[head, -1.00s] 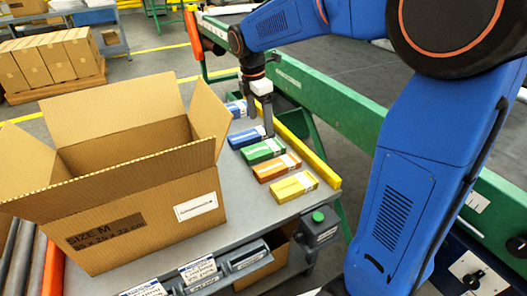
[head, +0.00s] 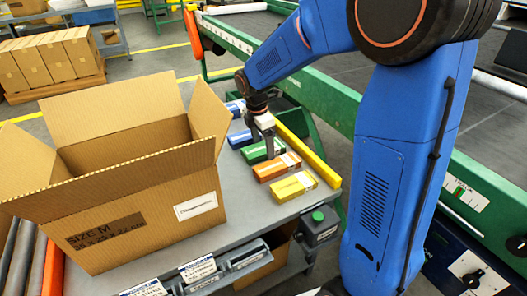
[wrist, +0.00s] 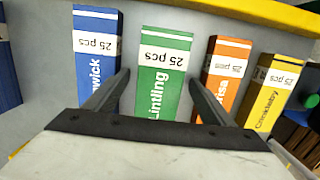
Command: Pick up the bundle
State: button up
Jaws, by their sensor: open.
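Several flat carton bundles lie in a row on the grey table. The green bundle (head: 262,152) lies mid-row; in the wrist view the green bundle (wrist: 163,75) is between my two fingers. My gripper (head: 268,152) is open above it, and in the wrist view my gripper (wrist: 158,85) holds nothing. A blue bundle (wrist: 97,50) is left of the fingers. An orange bundle (wrist: 222,75) and a yellow bundle (wrist: 273,90) are to the right. The orange bundle (head: 277,168) and yellow bundle (head: 295,186) lie nearer in the head view. I cannot tell whether the fingers touch the green bundle.
A large open cardboard box (head: 150,215) stands on the table (head: 240,215) left of the row. A yellow rail (head: 318,165) runs along the table's right edge, beside the green conveyor frame (head: 310,95). Labelled bins (head: 200,270) hang at the front edge.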

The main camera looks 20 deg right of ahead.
jog(key=shift+f, duration=0.3)
jog(key=c, duration=1.3)
jog(key=shift+o, duration=0.2)
